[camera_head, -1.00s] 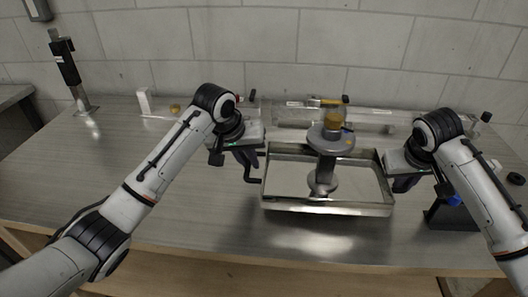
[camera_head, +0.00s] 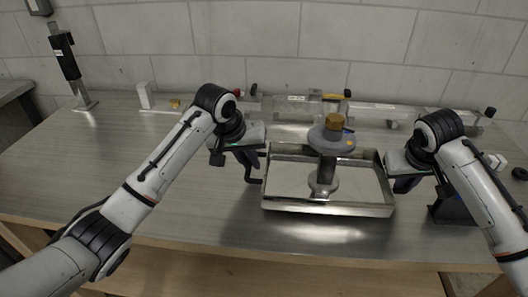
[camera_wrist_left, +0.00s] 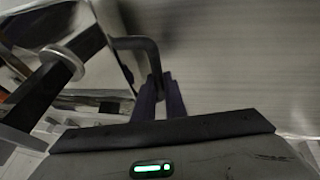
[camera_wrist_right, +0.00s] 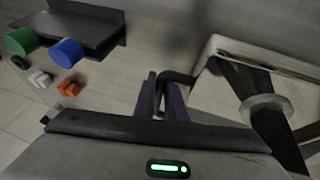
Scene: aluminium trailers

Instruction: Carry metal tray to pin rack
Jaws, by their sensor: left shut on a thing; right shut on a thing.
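The metal tray (camera_head: 290,209) is a shallow, shiny rectangular pan with a dark bent handle at each short end. A dark upright pin (camera_head: 326,170) with a grey disc and a brass top stands on it. My left gripper (camera_head: 250,162) is shut on the left handle, shown in the left wrist view (camera_wrist_left: 147,44). My right gripper (camera_head: 399,186) is shut on the right handle, seen in the right wrist view (camera_wrist_right: 175,77). The tray looks level, with a bright reflection on the bench below it. A dark rack (camera_wrist_right: 85,27) stands right of the tray, mostly behind my right arm in the head view.
Near the rack are a green cylinder (camera_wrist_right: 20,41), a blue cylinder (camera_wrist_right: 66,52), an orange piece (camera_wrist_right: 68,88) and a white piece (camera_wrist_right: 40,78). Clear fixtures (camera_head: 325,103) line the back by the wall. A black post (camera_head: 67,66) stands far left. The left bench (camera_head: 100,170) is clear.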

